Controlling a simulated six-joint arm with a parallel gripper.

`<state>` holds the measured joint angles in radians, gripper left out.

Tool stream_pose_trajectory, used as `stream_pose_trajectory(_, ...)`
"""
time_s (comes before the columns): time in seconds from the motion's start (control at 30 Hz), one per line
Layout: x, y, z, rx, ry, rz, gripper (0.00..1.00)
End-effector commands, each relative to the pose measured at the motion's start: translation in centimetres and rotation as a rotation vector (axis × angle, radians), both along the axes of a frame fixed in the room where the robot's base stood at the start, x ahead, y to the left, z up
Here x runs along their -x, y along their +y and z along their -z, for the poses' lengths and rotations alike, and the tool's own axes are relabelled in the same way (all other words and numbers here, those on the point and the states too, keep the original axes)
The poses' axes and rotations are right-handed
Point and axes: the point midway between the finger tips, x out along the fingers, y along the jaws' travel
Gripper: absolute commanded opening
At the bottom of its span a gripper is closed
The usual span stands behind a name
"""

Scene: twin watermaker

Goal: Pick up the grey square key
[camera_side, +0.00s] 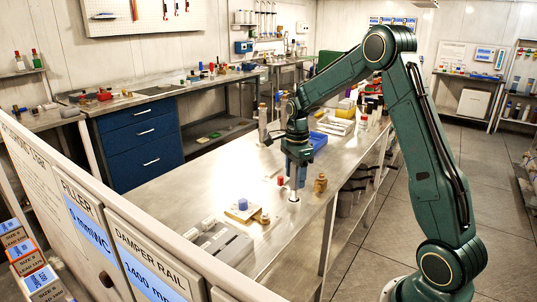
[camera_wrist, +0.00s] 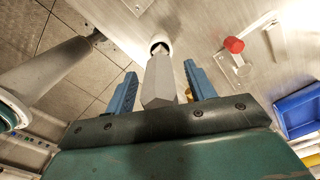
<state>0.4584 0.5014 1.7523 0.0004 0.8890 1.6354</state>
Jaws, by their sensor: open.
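The grey square key (camera_wrist: 158,80) shows in the wrist view as a pale grey block-shaped bar between my two blue fingers. Its far end meets a white round piece with a dark opening (camera_wrist: 160,45); I cannot tell how they join. My gripper (camera_wrist: 160,69) is open, with a finger on each side of the key and visible gaps between. In the side view my gripper (camera_side: 298,175) points down just above the bench, over a small white round base (camera_side: 293,198). The key is mostly hidden there by the fingers.
A red-topped piece (camera_wrist: 234,44) stands close by on a metal plate. A blue tray (camera_wrist: 302,110) lies at the right. In the side view, a brass piece (camera_side: 320,183) stands right of my gripper. A blue-knobbed block (camera_side: 242,206) and a grey fixture (camera_side: 222,242) occupy the near bench.

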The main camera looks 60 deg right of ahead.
Motion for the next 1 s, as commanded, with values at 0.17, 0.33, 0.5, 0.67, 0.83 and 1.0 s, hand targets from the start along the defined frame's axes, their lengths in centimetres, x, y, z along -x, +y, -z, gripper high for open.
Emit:
stream_pose_trajectory(0.17,0.02,-0.01,1.21,0.001,0.0,-0.001,0.55)
stream_pose_trajectory(0.33,0.01,-0.02,1.31,0.001,0.0,-0.001,0.55)
stream_pose_trajectory(0.5,0.01,-0.02,1.3,0.001,0.0,-0.001,0.55)
stream_pose_trajectory(0.67,0.01,-0.02,1.29,0.001,0.0,-0.001,0.55)
stream_pose_trajectory(0.83,0.01,-0.02,1.28,0.001,0.0,-0.001,0.23)
stream_pose_trajectory(1.0,0.0,-0.02,1.25,0.001,0.0,-0.001,0.09)
